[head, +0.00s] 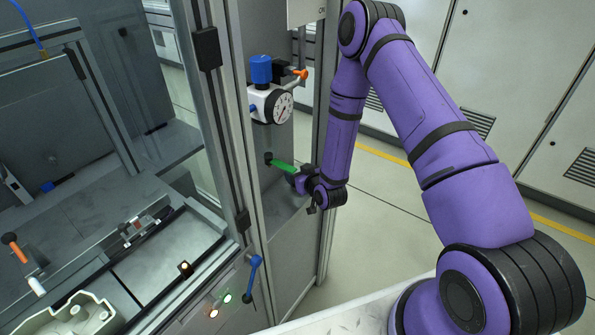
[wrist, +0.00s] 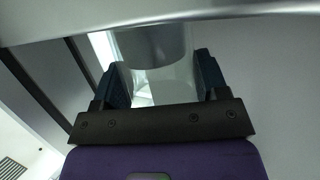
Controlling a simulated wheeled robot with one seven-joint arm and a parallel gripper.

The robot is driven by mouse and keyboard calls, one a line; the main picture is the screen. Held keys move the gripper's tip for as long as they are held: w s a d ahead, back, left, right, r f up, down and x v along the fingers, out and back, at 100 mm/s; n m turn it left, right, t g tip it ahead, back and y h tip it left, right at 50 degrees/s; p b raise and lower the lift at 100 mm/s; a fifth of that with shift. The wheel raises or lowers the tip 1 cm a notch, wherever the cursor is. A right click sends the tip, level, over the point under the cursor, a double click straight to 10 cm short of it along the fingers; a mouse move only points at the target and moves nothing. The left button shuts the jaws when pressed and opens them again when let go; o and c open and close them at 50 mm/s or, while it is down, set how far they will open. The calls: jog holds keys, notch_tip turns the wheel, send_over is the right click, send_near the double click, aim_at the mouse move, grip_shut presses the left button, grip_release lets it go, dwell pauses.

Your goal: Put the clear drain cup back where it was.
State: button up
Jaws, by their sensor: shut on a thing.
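My gripper (wrist: 161,78) has one dark finger on each side of the clear drain cup (wrist: 168,88) in the wrist view and is shut on it. The cup is see-through, with a grey cylindrical part (wrist: 152,45) directly above it. I cannot tell whether the cup touches or is joined to that part. In the head view my gripper (head: 300,183) is inside the narrow cabinet bay, low and below the gauge unit. The cup cannot be made out there.
A white unit with a round gauge (head: 283,107), blue knob (head: 261,69) and orange lever (head: 300,74) is above my gripper. A green handle (head: 284,167) is just left of it. A frame post (head: 222,110) and blue lever (head: 253,279) stand nearby. Open floor lies right.

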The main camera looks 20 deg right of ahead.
jog(key=shift+f, duration=0.1)
jog(key=o, duration=1)
jog(key=shift+c, duration=0.2)
